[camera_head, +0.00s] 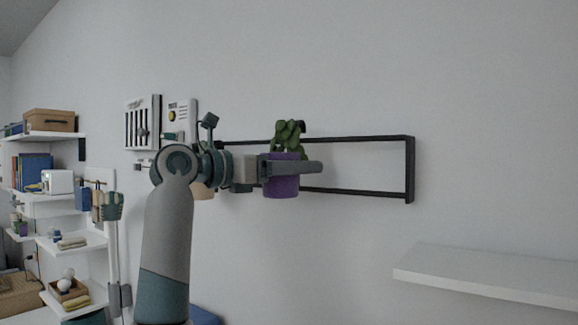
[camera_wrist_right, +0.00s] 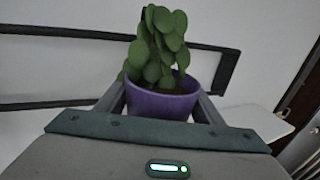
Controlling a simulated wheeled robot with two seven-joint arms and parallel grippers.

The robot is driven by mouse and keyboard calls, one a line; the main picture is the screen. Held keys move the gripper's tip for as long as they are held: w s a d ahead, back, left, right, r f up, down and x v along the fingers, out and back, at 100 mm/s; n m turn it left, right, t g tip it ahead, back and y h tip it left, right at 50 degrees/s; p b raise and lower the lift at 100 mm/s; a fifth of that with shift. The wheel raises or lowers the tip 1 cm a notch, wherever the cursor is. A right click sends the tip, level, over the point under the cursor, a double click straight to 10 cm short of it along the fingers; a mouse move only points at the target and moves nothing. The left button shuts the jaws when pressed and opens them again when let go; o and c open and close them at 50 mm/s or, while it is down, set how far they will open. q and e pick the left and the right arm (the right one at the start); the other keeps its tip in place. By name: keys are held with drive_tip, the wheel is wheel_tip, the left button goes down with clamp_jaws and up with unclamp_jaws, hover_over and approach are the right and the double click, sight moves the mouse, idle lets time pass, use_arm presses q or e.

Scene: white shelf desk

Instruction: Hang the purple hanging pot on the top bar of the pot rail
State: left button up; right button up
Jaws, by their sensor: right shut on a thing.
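The purple hanging pot (camera_head: 281,183) holds a green leafy plant and is upright in front of the black pot rail (camera_head: 409,170). A small dark hook shows behind its leaves, near the top bar; I cannot tell whether the hook touches the bar. My right gripper (camera_head: 292,167) is shut on the pot, with one finger across its front. In the right wrist view the pot (camera_wrist_right: 160,103) sits between the two fingers, with the rail (camera_wrist_right: 229,68) behind it. My left gripper cannot be made out in these views.
A white shelf (camera_head: 490,272) juts out at the lower right. White shelves with books, boxes and small items stand at the left. A beige pot (camera_head: 202,191) shows partly behind my right arm, near the rail's left part. The rail's right half is bare.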

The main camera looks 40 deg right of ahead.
drive_tip(key=shift+w+d+f+b, duration=0.2)
drive_tip(key=shift+d+f+b, duration=0.15)
drive_tip(key=shift+d+f, duration=0.3)
drive_tip(key=shift+w+d+f+b, duration=0.15)
drive_tip(key=shift+d+f+b, duration=0.15)
drive_tip(key=shift+d+f, duration=0.3)
drive_tip(key=o, duration=1.5)
drive_tip(key=shift+d, duration=0.2)
drive_tip(key=shift+a, duration=0.15)
